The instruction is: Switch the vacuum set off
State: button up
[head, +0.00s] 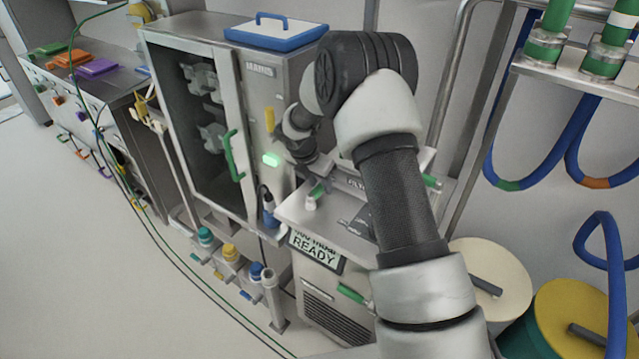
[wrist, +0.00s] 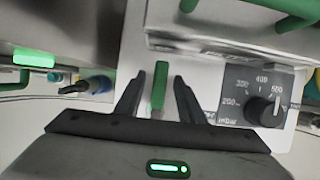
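The vacuum set is a light box with a grey dial panel (wrist: 262,95) marked in mbar, seen at the right of the wrist view. Its black knob (wrist: 268,110) has a white pointer line. A green lever (wrist: 159,88) stands upright between the fingers of my gripper (wrist: 158,76), with a visible gap on each side. My gripper is open around the lever. In the head view the green lever (head: 318,191) shows beside a white part, just below my gripper (head: 312,170). My arm hides part of the set there.
A glass-fronted cabinet (head: 243,110) with a green handle (head: 232,157) and a lit green lamp (head: 271,159) stands left of the set. A display (head: 316,251) below reads READY. Blue hoses (head: 545,150) hang at right, above drums (head: 500,270).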

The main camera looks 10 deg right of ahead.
grip_shut()
jog(key=shift+s+m, duration=0.1)
jog(key=shift+m, duration=0.2)
jog(key=m, duration=0.1)
jog(key=s+m+g, duration=0.1)
jog(key=m, duration=0.1)
jog(key=d+m+h, duration=0.1)
jog(key=shift+s+g, duration=0.25)
jog(key=shift+g, duration=0.05)
jog(key=m, duration=0.2)
jog(key=s+m+g, duration=0.1)
jog(key=m, duration=0.1)
jog(key=shift+s+d+g, duration=0.1)
jog(key=shift+s+g, duration=0.1)
jog(key=shift+g, duration=0.1)
jog(key=m, duration=0.1)
jog(key=s+m+g, duration=0.1)
jog(key=m, duration=0.2)
jog(key=shift+s+m+g+b, duration=0.3)
jog(key=shift+s+b, duration=0.05)
jog(key=shift+s+a+m+g+y, duration=0.15)
jog(key=shift+s+a+m+g, duration=0.1)
jog(key=shift+m, duration=0.55)
jog(key=shift+s+a+m+g+y, duration=0.2)
jog(key=shift+s+m+g, duration=0.1)
jog(key=shift+m, duration=0.5)
jog(key=shift+s+a+m+g+y, duration=0.15)
jog(key=shift+s+a+m+g, duration=0.1)
jog(key=shift+m, duration=0.55)
